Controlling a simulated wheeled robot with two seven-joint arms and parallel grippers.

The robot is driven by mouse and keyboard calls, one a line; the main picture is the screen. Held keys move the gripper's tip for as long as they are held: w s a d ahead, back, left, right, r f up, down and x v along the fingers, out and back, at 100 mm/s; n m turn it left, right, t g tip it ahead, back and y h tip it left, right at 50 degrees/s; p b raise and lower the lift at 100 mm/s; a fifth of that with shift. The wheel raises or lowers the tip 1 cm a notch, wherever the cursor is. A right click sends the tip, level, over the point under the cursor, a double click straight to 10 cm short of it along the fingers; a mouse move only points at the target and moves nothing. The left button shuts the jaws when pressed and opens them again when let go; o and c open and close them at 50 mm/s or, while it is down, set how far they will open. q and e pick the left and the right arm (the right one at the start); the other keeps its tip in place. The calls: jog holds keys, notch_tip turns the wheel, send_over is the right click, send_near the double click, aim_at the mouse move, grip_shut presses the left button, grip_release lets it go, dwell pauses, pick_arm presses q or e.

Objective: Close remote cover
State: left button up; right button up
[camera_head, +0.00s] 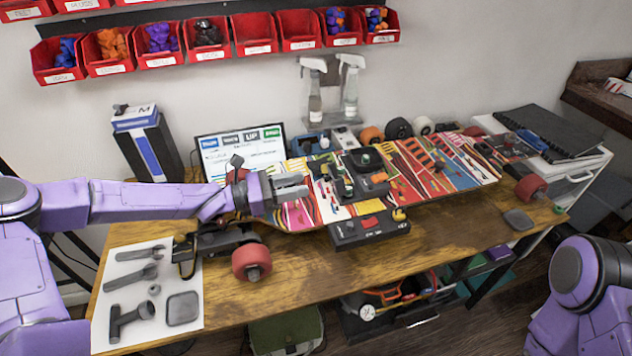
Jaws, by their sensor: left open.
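A colourful skateboard deck (445,165) lies on the wooden table with dark electronics (350,175) on its middle. A black box with a red patch (370,229) sits at its front edge. I cannot tell for sure which part is the remote or its cover, or whether a cover is open. My left gripper (298,186) is open over the left part of the deck, pointing right, just left of the electronics. I cannot tell whether it touches anything. My right gripper is out of view; only part of my right arm shows at the lower right.
A white sheet (130,262) with tools lies at the table's left. Red wheels (252,262) and a truck stand beside it. A monitor (245,150) and spray bottles (350,88) are behind. A grey square piece (518,219) lies at the right. The table's front strip is mostly clear.

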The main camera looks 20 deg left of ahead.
pick_arm(q)
jog(key=x, duration=0.4)
jog(key=shift+d+r+p, duration=0.15)
jog(key=shift+d+p, duration=0.2)
jog(key=shift+d, duration=0.05)
jog(key=shift+w+d, duration=0.25)
jog(key=shift+w, duration=0.05)
grip_shut()
